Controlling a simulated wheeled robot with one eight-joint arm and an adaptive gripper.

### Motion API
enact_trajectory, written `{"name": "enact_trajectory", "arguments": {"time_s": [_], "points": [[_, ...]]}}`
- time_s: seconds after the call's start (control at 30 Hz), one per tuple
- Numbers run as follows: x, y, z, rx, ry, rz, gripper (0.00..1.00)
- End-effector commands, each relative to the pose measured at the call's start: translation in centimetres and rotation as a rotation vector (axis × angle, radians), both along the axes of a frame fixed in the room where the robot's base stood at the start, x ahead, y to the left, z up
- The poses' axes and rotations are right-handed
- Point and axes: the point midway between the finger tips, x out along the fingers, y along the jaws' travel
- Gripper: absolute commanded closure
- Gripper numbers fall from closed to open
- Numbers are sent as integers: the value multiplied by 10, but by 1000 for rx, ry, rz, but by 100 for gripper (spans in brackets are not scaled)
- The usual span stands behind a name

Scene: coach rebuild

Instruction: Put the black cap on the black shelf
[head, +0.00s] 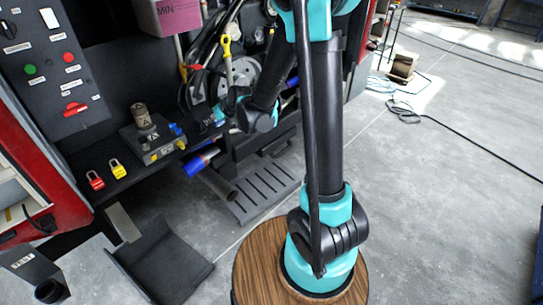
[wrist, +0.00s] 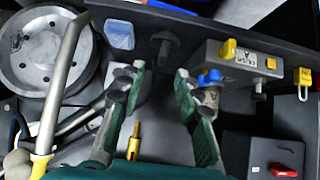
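A small dark, mushroom-shaped piece (wrist: 165,43), which looks like the black cap, shows in the wrist view just beyond my fingertips, against a long dark ledge. I cannot tell whether it rests on the ledge or stands out from it. My gripper (wrist: 160,69) is open, its green-padded fingers apart, with nothing visible between the tips. In the head view my gripper (head: 212,117) is near the machine, right of the valve block. The black shelf (head: 85,163) appears to be the dark ledge under the padlocks. I cannot make out the cap in the head view.
A grey valve block (head: 155,143) with a blue knob stands on the ledge, close to my gripper. Red (head: 95,180) and yellow (head: 117,169) padlocks are to its left. Cables and a metal wheel (wrist: 45,50) crowd the other side. Open floor (head: 440,200) lies right.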

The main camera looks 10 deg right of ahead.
Motion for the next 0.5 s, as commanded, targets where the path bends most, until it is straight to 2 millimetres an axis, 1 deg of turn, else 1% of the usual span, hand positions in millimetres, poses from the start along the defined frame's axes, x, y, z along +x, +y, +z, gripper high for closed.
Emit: {"name": "enact_trajectory", "arguments": {"time_s": [0.03,0.07,0.17,0.23,0.27,0.3,0.37,0.4,0.47,0.5], "points": [[-13,-14,2,-7,23,-21,67],[-21,-24,3,-14,39,-36,67],[-56,-60,4,-34,107,-100,67],[-84,-85,3,-50,160,-151,67],[-96,-95,2,-57,180,-173,67],[-112,-108,0,-65,210,-203,67],[-138,-128,-4,-77,252,-251,67],[-155,-141,-7,-87,280,-284,67],[-181,-158,-12,-99,322,-335,67],[-198,-169,-16,-106,348,-368,67]]}}
